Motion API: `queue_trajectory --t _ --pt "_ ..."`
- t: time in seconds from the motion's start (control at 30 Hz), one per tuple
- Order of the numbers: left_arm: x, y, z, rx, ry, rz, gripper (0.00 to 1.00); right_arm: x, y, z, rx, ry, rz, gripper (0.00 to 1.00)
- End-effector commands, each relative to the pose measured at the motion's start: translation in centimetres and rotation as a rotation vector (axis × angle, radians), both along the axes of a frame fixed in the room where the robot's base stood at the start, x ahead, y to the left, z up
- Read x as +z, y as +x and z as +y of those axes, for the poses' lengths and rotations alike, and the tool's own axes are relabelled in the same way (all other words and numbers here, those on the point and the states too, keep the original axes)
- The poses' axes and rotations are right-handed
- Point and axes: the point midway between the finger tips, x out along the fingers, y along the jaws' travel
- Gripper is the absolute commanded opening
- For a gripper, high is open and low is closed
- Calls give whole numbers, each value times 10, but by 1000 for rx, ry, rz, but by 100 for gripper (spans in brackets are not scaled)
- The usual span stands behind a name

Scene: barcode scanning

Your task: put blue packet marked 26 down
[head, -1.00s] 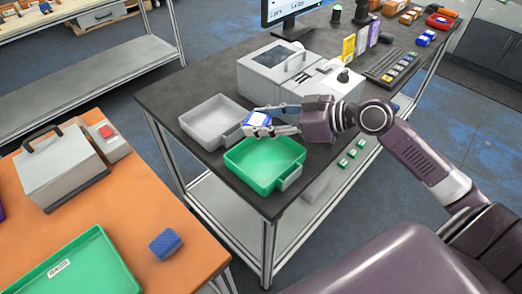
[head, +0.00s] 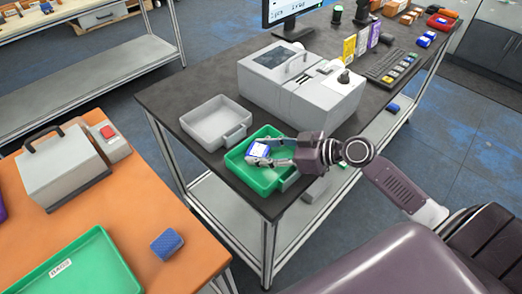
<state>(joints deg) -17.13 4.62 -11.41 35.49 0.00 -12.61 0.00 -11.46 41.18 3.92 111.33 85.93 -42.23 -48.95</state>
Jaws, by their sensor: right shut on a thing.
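The blue packet (head: 259,149) shows a white label on top; its number is too small to read. My right gripper (head: 258,158) is shut on it. It holds the packet over the green tray (head: 240,176) on the dark table. I cannot tell whether the packet touches the tray floor. My left gripper is not in view.
A grey tray (head: 205,122) stands beside the green tray. A grey machine (head: 290,85) is behind them, with a monitor and keyboard (head: 393,67) farther off. An orange table (head: 130,195) at left holds another green tray (head: 85,270) and a blue block (head: 166,243).

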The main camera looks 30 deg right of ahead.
Motion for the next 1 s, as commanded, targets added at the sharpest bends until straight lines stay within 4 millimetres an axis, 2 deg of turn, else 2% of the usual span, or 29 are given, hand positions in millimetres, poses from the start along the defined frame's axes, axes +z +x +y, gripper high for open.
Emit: queue_trajectory --t 0.1,0.13,0.27,0.67,0.77,1.0 --pt "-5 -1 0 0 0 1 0 -3 0 0 -1 0 -2 11" --pt "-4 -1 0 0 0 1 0 -3 0 0 0 0 0 42" --pt "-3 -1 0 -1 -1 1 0 -2 0 0 0 0 0 56" --pt "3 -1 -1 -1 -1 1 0 3 0 0 0 0 0 57" --pt "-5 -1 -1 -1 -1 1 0 2 -9 -9 -1 -1 2 57" --pt "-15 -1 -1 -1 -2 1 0 18 -38 -34 -2 -1 3 57"
